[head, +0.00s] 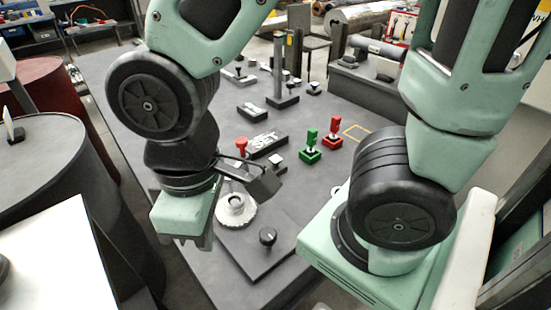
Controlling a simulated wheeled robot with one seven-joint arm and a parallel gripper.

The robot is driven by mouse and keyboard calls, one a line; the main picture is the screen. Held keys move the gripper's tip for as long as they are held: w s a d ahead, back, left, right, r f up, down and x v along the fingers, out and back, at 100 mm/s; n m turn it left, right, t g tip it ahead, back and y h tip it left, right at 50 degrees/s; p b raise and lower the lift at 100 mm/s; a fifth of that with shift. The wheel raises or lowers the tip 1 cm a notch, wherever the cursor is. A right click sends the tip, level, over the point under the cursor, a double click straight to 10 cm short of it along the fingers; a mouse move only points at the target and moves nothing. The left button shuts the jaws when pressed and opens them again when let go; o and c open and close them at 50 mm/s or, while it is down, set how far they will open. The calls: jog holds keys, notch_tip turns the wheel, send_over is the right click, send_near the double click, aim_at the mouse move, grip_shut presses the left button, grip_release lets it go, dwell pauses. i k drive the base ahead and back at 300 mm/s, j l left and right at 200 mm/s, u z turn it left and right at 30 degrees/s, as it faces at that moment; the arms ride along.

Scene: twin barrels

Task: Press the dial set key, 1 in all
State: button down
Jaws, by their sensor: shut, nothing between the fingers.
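My gripper (204,240) points down at the left front of the grey table, just left of a pale round dial (236,209). It is shut with nothing in it; its fingertips are mostly hidden by its green housing. The dial sits on a dark raised panel (262,255). I cannot make out which part is the dial set key; my wrist hides the area behind and left of the dial.
A red knob (241,146) rises behind my wrist. A green switch (310,146) and a red switch (333,134) stand farther right. A metal post (278,70) stands farther back. A dark grey barrel (75,190) and a red barrel (52,88) are at the left.

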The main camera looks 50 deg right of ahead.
aim_at(276, 160)
jog(key=k+z, duration=0.2)
jog(key=z, duration=0.7)
